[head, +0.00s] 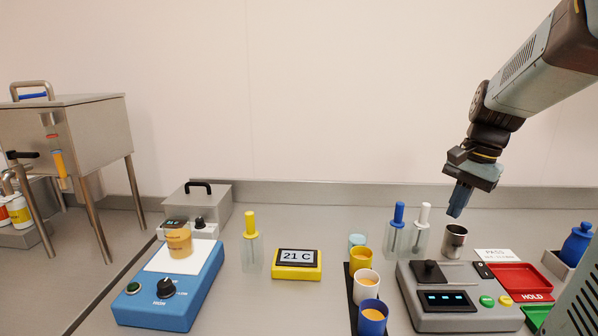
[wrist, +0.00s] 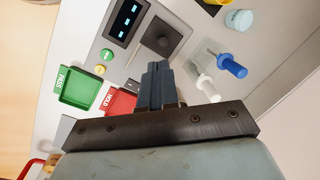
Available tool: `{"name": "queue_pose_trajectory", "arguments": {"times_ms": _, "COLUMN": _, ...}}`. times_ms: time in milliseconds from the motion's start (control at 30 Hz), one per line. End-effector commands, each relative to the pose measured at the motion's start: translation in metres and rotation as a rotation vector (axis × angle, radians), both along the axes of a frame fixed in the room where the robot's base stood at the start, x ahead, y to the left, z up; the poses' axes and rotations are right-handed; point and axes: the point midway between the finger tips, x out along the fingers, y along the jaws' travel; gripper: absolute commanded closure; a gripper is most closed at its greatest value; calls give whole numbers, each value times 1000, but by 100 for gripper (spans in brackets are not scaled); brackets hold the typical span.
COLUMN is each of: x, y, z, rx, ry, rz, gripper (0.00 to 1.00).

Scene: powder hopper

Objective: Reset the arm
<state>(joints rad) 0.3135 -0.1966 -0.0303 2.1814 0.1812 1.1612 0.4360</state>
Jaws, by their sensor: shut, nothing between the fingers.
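My arm comes in from the upper right in the head view. My gripper (head: 459,200) points down, shut and empty, above the back of the bench. It hangs near a metal cup (head: 454,241), which stands below it behind the grey instrument (head: 450,290). In the wrist view the shut fingers of my gripper (wrist: 157,68) show in front of the instrument's dark square plate (wrist: 162,38). No object is between the fingers.
A blue device (head: 170,285) bears a cup of orange powder (head: 178,240). A yellow 21 C display (head: 297,264), a dark rack with cups (head: 354,305), stoppered holders, a red HOLD tray (head: 520,277) and a green tray (wrist: 78,88) crowd the bench. The wall behind is bare.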

Motion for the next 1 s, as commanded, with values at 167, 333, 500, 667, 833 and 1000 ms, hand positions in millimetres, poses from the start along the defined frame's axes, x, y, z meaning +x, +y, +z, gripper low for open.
{"name": "queue_pose_trajectory", "arguments": {"times_ms": 167, "x": -24, "y": 26, "z": 11, "rx": -68, "ry": -93, "rz": 154, "gripper": 100}}
{"name": "queue_pose_trajectory", "arguments": {"times_ms": 333, "x": -47, "y": 46, "z": 18, "rx": -134, "ry": -179, "rz": 299, "gripper": 100}}
{"name": "queue_pose_trajectory", "arguments": {"times_ms": 500, "x": -70, "y": 63, "z": 22, "rx": -201, "ry": -263, "rz": 442, "gripper": 100}}
{"name": "queue_pose_trajectory", "arguments": {"times_ms": 667, "x": -92, "y": 76, "z": 23, "rx": -267, "ry": -343, "rz": 574, "gripper": 100}}
{"name": "queue_pose_trajectory", "arguments": {"times_ms": 833, "x": -112, "y": 86, "z": 23, "rx": -331, "ry": -418, "rz": 697, "gripper": 100}}
{"name": "queue_pose_trajectory", "arguments": {"times_ms": 1000, "x": -123, "y": 91, "z": 21, "rx": -371, "ry": -462, "rz": 769, "gripper": 100}}
